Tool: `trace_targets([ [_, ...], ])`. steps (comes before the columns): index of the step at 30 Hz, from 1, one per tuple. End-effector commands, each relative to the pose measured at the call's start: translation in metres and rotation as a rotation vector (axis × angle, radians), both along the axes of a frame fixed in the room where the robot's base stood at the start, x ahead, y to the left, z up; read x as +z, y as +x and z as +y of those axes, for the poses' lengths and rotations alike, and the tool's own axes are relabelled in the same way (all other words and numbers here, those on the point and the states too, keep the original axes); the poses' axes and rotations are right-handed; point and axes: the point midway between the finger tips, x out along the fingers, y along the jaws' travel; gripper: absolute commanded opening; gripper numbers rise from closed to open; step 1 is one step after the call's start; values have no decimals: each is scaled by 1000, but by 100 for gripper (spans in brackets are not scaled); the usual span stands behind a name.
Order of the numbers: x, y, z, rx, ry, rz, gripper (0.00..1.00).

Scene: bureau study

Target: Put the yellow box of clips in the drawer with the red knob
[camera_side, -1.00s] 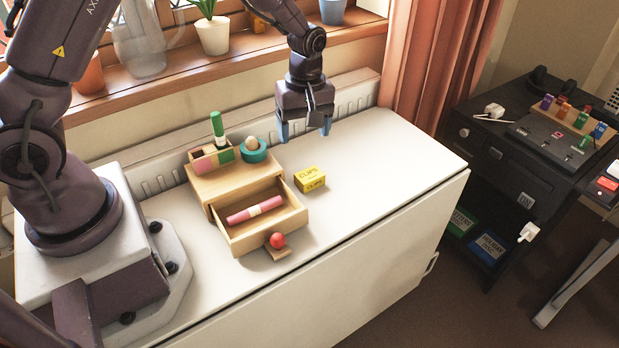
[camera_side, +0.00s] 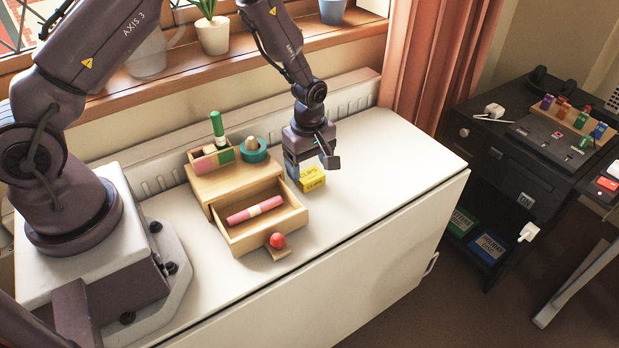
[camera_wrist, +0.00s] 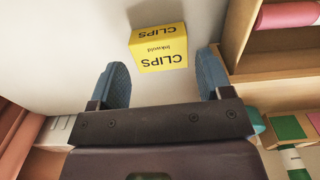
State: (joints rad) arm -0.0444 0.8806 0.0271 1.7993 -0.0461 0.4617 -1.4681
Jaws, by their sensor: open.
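The yellow box of clips (camera_side: 312,179) stands on the white tabletop, just right of the small wooden drawer unit. My gripper (camera_side: 309,168) is above and beside the box, pointing down, and partly covers it in the side view. In the wrist view the box (camera_wrist: 158,47) is ahead of and between the open blue fingers of my gripper (camera_wrist: 164,82), and I see no contact. The drawer with the red knob (camera_side: 277,240) is pulled open. A pink roll with a pale band (camera_side: 254,210) lies in it; the roll also shows in the wrist view (camera_wrist: 290,14).
On top of the unit (camera_side: 232,180) are an organiser with a green marker (camera_side: 217,128) and a teal ring-shaped holder (camera_side: 253,151). The table (camera_side: 390,170) is clear to the right. A windowsill with pots runs behind.

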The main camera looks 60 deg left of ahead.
Motion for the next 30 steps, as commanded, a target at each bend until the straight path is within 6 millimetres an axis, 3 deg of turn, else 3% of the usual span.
trace_targets([
  [6,-29,-1,-2,-1,-1,2,72],
  [14,-32,-1,-2,-1,0,0,72],
  [19,-31,-1,-2,0,0,0,38],
  [21,-31,-1,-2,0,0,0,31],
  [30,-23,0,-2,-1,0,-2,31],
])
